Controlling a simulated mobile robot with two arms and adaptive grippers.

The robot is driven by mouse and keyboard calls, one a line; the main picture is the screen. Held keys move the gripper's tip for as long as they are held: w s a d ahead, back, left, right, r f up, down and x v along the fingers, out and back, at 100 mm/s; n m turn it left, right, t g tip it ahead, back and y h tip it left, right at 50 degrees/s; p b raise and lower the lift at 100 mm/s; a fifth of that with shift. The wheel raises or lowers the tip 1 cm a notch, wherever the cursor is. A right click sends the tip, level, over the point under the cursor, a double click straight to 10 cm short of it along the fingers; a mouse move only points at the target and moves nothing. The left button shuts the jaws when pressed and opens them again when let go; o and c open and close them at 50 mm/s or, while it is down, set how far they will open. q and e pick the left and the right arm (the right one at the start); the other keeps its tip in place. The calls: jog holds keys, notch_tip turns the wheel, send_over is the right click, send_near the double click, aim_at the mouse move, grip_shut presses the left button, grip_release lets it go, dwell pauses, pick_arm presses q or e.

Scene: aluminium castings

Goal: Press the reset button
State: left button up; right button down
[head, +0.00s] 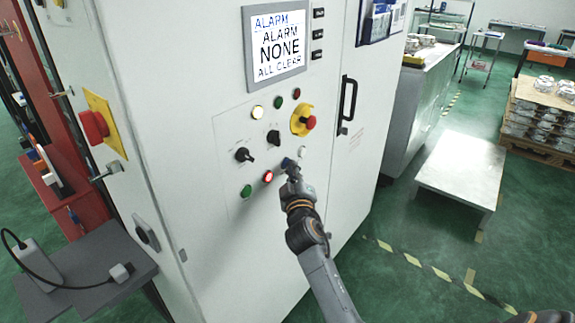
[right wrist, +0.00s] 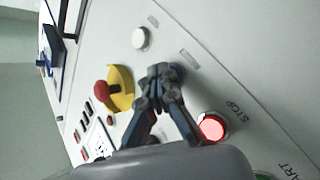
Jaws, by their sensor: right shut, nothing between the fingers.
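The control cabinet's panel (head: 225,140) carries several buttons and lamps. A blue button (head: 286,162) sits in the lower row; no reset label is readable. My right gripper (head: 290,170) is shut and empty, its tips at the blue button. In the right wrist view my right gripper (right wrist: 165,72) covers most of that button; only a dark blue edge (right wrist: 178,72) shows. I cannot tell how far the button is pushed in. The screen (head: 276,45) reads "ALARM NONE ALL CLEAR". My left gripper is not in view.
A white button (head: 302,152) is to the right of the blue one, a lit red STOP button (right wrist: 212,127) to its left. A yellow-backed emergency stop (head: 303,120) is above. A black door handle (head: 347,103) projects at right. A low table (head: 460,165) stands beyond.

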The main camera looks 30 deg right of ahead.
dwell(0.4)
jog(key=shift+s+d+p, duration=0.25)
jog(key=shift+s+p, duration=0.05)
jog(key=shift+s, duration=0.45)
jog(key=s, duration=0.1)
jog(key=s+d+p, duration=0.1)
jog(key=s, duration=0.1)
jog(key=s+d, duration=0.1)
jog(key=shift+s+p, duration=0.3)
jog(key=shift+p, duration=0.05)
jog(key=shift+f, duration=0.15)
dwell(0.4)
